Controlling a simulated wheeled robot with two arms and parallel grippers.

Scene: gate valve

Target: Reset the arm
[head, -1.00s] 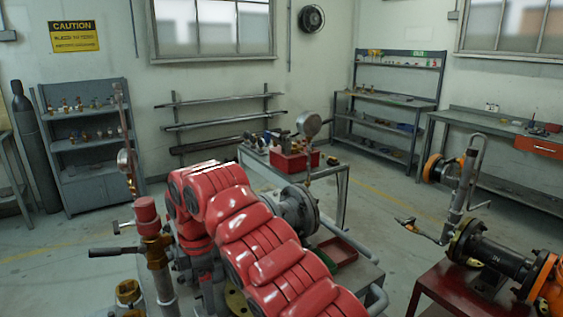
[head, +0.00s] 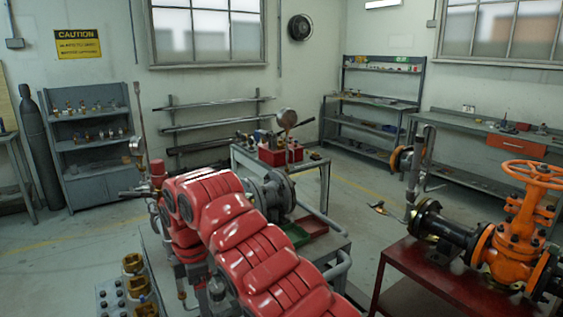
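The gate valve (head: 518,222) is orange, with a spoked orange handwheel (head: 534,174) on top. It sits on a dark red stand (head: 445,285) at the right, joined to a black flanged pipe (head: 452,232) on its left. No gripper of mine shows in the head view. A large red segmented body (head: 245,235) fills the lower middle and hides part of the bench behind it. I cannot tell for certain whether it is part of my arm.
A grey bench (head: 325,252) with a flanged fitting stands behind the red body. A cart (head: 322,178) holds a red box (head: 280,154). Shelves (head: 92,140) and a workbench (head: 480,133) line the walls. Open floor (head: 365,240) lies between bench and valve stand.

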